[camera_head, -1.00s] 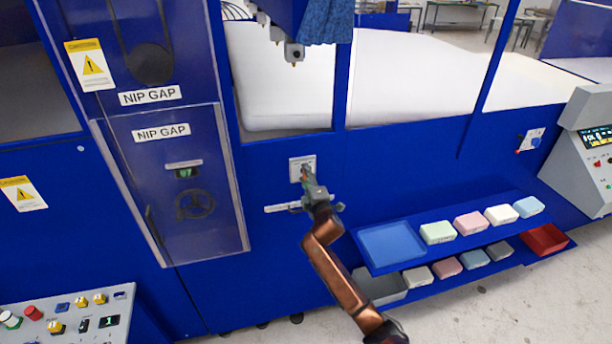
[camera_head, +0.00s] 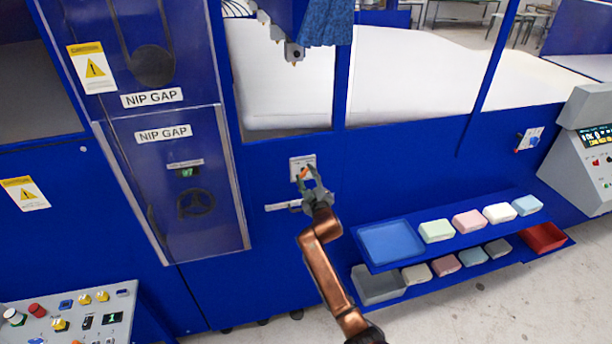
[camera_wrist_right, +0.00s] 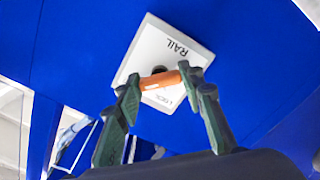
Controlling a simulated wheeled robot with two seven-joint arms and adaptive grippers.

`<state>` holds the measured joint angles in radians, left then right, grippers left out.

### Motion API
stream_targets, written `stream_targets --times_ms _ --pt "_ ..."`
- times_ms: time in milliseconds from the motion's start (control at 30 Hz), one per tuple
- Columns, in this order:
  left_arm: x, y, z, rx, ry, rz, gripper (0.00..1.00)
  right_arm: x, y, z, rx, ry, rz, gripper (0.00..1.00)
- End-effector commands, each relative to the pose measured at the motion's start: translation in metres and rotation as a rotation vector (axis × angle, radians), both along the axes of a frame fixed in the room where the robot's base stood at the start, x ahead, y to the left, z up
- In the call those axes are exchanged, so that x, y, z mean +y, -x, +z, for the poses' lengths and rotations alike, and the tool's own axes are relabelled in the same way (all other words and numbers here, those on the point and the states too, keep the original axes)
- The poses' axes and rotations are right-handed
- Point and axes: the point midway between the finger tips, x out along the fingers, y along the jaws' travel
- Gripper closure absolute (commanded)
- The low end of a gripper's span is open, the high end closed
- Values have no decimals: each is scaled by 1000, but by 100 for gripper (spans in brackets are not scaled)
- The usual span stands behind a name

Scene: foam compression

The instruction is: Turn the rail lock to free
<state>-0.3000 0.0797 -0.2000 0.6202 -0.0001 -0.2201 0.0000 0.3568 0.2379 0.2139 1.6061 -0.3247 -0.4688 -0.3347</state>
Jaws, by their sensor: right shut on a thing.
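The rail lock is a white square plate (camera_head: 296,161) on the blue machine front, with an orange lever (camera_head: 305,173) on it. In the right wrist view the plate (camera_wrist_right: 158,45) bears the word RAIL, and the orange lever (camera_wrist_right: 160,80) lies crosswise over a dark round hub. My right gripper (camera_head: 311,178) is at the lever. In the right wrist view its two green-grey fingers (camera_wrist_right: 158,77) are shut on the lever's two ends. Some plate lettering is hidden behind the lever and too small to read. My left gripper is not in view.
A blue shelf with a blue tray (camera_head: 392,241) and several foam blocks juts out at lower right. A clear-covered NIP GAP panel (camera_head: 170,195) stands to the left. The floor (camera_head: 520,310) at right is open.

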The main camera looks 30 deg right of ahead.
Motion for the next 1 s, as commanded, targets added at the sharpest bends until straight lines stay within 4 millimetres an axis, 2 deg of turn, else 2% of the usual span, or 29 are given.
stream_targets --times_ms 533,567,800,1000 --pt "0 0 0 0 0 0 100 0 0 -3 -3 -25 -1 89" --pt "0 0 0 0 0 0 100 0 0 -3 -3 -25 -1 63" --pt "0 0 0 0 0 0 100 0 0 -2 -5 -23 0 46" --pt "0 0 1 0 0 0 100 0 0 -1 -6 -21 0 46"
